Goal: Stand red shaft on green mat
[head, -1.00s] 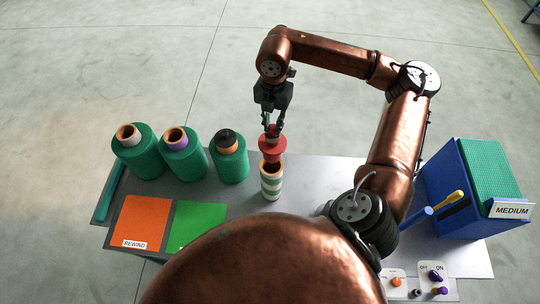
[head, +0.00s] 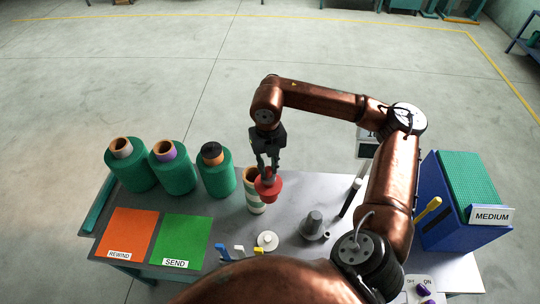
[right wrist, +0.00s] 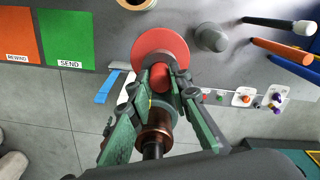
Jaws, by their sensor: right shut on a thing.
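My right gripper (head: 268,168) is shut on the red shaft (head: 268,187), which has a wide round red flange. In the right wrist view the gripper (right wrist: 160,92) closes around the narrow red part of the shaft (right wrist: 160,50), and the flange lies beyond the fingertips. The shaft is held up, overlapping the near right side of the striped tube in the head view. The green mat (head: 185,238), labelled SEND, lies bare at the front left of the table and also shows in the right wrist view (right wrist: 66,28). My left gripper is not in view.
An orange mat (head: 130,230) labelled REWIND lies left of the green one. Green spools (head: 173,172) stand behind the mats. A green-and-white striped tube (head: 254,203), a white disc (head: 267,241), a grey stepped piece (head: 314,226) and a blue MEDIUM box (head: 452,235) are to the right.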

